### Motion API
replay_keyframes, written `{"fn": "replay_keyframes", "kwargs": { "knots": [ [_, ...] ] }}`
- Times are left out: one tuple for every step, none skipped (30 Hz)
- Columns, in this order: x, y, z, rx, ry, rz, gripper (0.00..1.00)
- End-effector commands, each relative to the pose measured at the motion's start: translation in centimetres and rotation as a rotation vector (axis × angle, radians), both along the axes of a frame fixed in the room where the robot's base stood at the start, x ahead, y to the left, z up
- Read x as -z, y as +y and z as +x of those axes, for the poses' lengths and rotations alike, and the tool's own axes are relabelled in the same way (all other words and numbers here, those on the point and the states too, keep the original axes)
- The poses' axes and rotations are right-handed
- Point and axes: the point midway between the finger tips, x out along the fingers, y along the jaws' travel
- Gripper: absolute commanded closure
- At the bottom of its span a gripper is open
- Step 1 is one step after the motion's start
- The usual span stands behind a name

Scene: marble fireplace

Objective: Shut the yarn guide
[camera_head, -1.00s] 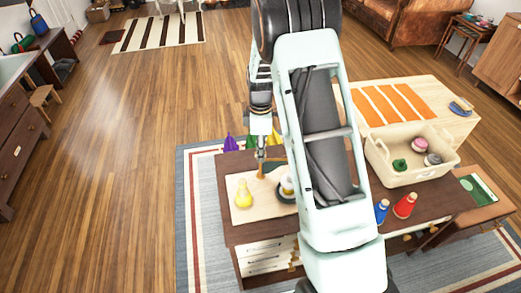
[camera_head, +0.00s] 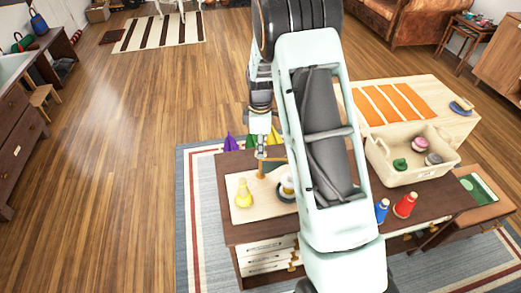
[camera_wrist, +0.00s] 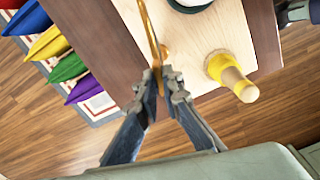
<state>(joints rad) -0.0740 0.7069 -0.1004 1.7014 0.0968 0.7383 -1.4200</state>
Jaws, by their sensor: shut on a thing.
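The yarn guide (camera_wrist: 151,28) is a thin brass-coloured arm above a pale wooden board (camera_wrist: 208,33). In the head view, the guide (camera_head: 275,159) shows as a short bar at the board's back edge, near a black and white spool (camera_head: 287,188). My gripper (camera_wrist: 160,80) is shut on the free end of the guide, with the bar between its fingertips. It also shows in the head view (camera_head: 261,160), small and beside my arm. My arm hides part of the guide's base and the board's right side.
A yellow cone of yarn (camera_head: 244,194) stands on the board, close to my gripper. Floor to the left is open.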

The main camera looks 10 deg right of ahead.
Motion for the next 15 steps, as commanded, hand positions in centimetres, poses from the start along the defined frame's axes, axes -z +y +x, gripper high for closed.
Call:
{"fn": "replay_keyframes", "kwargs": {
  "knots": [
    [0.05, -0.02, 0.06, 0.022, -0.002, 0.0, 1.0],
    [0.05, -0.02, 0.06, 0.037, -0.002, 0.0, 1.0],
    [0.07, -0.03, 0.07, 0.061, -0.002, 0.0, 1.0],
    [0.08, -0.04, 0.07, 0.082, -0.002, 0.0, 1.0],
    [0.1, -0.05, 0.07, 0.103, -0.002, -0.001, 1.0],
    [0.11, -0.05, 0.08, 0.134, -0.002, -0.001, 1.0],
    [0.12, -0.06, 0.08, 0.158, -0.002, -0.001, 1.0],
    [0.13, -0.06, 0.07, 0.185, -0.002, 0.0, 1.0],
    [0.14, -0.07, 0.07, 0.22, -0.002, -0.001, 1.0],
    [0.13, -0.07, 0.07, 0.248, -0.002, -0.001, 1.0],
    [0.13, -0.07, 0.05, 0.277, -0.002, -0.001, 1.0],
    [0.11, -0.07, 0.05, 0.315, -0.002, -0.001, 1.0],
    [0.1, -0.08, 0.06, 0.343, -0.002, -0.001, 1.0],
    [0.09, -0.08, 0.06, 0.372, -0.002, 0.0, 1.0],
    [0.08, -0.07, 0.07, 0.41, -0.002, 0.0, 1.0]
  ]
}}
